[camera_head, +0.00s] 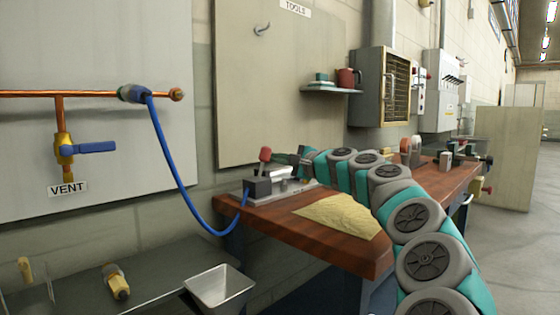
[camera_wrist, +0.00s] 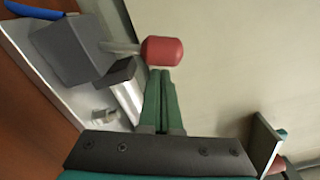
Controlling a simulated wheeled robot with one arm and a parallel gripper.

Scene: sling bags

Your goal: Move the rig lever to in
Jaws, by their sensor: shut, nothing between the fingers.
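The rig lever has a red knob (camera_head: 265,154) on a short pale shaft, rising from a dark grey block (camera_head: 258,188) on a metal base plate at the left end of the wooden bench. In the wrist view the red knob (camera_wrist: 162,51) lies just beyond my fingertips, with the shaft running left to the grey block (camera_wrist: 73,50). My gripper (camera_head: 277,158) is shut and empty, to the right of the knob in the head view. Its green fingers (camera_wrist: 160,74) are pressed together. I cannot tell whether the tips touch the knob.
A blue hose (camera_head: 172,178) runs from the copper pipe to the grey block. A silver cylinder (camera_wrist: 127,98) sits close left of my fingers. A tan cloth (camera_head: 338,216) lies on the bench (camera_head: 290,239). A backboard (camera_head: 285,80) stands behind the lever.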

